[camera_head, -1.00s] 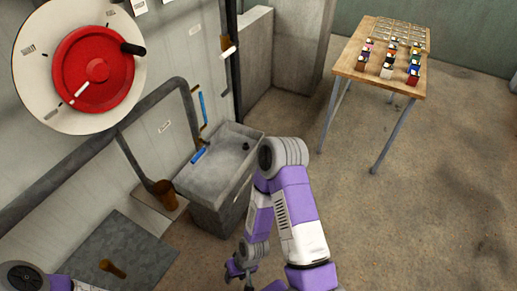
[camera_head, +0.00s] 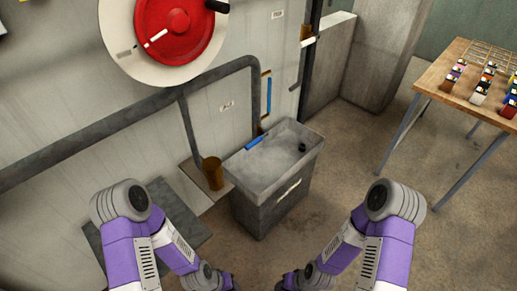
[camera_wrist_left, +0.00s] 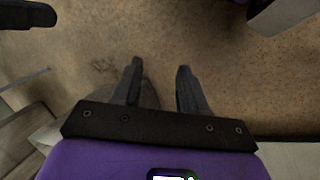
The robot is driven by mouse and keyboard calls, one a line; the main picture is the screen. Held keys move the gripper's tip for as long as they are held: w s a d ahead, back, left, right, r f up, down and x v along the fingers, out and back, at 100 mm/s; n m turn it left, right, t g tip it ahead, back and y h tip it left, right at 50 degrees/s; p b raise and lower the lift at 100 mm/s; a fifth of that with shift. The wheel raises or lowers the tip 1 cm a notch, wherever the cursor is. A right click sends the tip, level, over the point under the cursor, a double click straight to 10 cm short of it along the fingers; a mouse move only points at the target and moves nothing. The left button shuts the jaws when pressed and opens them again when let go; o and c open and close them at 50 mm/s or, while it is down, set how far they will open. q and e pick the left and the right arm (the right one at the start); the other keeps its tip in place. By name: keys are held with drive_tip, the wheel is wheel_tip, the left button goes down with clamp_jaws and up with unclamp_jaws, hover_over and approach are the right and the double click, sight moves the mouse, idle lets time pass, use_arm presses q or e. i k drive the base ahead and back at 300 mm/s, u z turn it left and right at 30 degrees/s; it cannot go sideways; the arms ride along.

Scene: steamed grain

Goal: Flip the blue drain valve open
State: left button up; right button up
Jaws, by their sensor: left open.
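A short blue lever (camera_head: 255,142) lies on the back left rim of a grey basin (camera_head: 255,178). A longer blue bar (camera_head: 268,95) stands upright on the wall by the pipe above it. I cannot tell for certain which one is the drain valve. My left gripper (camera_wrist_left: 160,78) is open and empty, with bare floor beyond its fingers in the left wrist view. Both arms hang at the bottom of the head view, in front of the basin and apart from both blue parts. The right gripper (camera_head: 282,285) is mostly cut off at the lower edge.
A red wheel (camera_head: 180,30) on a pale disc is on the wall. A grey pipe (camera_head: 100,128) runs along the wall and bends down near the basin. A brown cup (camera_head: 213,173) stands left of the basin. A wooden table (camera_head: 440,85) with small coloured items is at right.

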sight(256, 141)
drive_tip(key=z, duration=0.45)
drive_tip(key=i, duration=1)
drive_tip(key=z, duration=0.3)
